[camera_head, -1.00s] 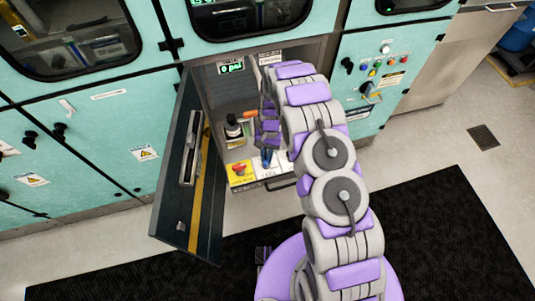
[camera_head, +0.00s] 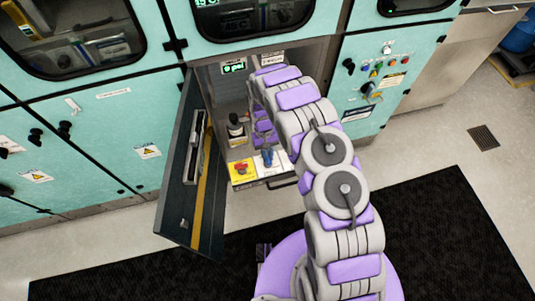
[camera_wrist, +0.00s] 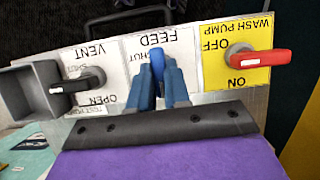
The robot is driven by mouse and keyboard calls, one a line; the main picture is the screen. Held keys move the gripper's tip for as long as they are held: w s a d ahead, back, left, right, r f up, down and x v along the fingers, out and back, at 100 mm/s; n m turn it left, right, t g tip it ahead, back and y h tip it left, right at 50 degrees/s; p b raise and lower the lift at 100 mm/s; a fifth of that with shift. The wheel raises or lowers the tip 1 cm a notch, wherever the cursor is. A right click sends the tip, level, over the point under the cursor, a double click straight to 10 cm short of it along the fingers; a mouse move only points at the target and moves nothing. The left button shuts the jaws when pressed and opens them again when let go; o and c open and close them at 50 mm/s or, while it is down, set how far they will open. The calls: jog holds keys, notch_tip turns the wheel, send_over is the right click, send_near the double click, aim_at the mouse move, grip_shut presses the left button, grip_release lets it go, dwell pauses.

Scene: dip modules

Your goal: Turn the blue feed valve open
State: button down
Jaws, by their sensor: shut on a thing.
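The blue feed valve handle (camera_wrist: 157,62) stands on the white FEED panel (camera_wrist: 185,50), which appears upside down in the wrist view. The handle points straight up the picture, beside the partly covered word SHUT. My gripper (camera_wrist: 159,88) has its two blue-grey fingers on either side of the handle and is shut on it. The handle's lower part is hidden between the fingers. In the head view, my arm reaches into the open cabinet bay, and a small blue shape (camera_head: 267,158) shows at the panel; I cannot tell handle from fingers there.
A red wash pump handle (camera_wrist: 258,57) on a yellow panel and a dark vent handle (camera_wrist: 80,84) flank the feed valve closely. The open cabinet door (camera_head: 190,190) stands left of my arm. A dark bottle (camera_head: 236,128) stands inside the bay. A black mat (camera_head: 440,230) covers the floor.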

jog(key=shift+s+d+f, duration=0.1)
jog(key=shift+s+f, duration=0.25)
jog(key=shift+s, duration=0.1)
jog(key=c, duration=1.4)
grip_release()
jog(key=o, duration=0.3)
jog(key=shift+w, duration=0.25)
jog(key=shift+w+r, duration=0.1)
jog(key=shift+r, duration=0.05)
jog(key=v, duration=0.5)
jog(key=p+v, duration=0.1)
jog(key=v, duration=1.1)
jog(key=shift+w+a+p, duration=0.2)
jog(key=shift+a+p, duration=0.15)
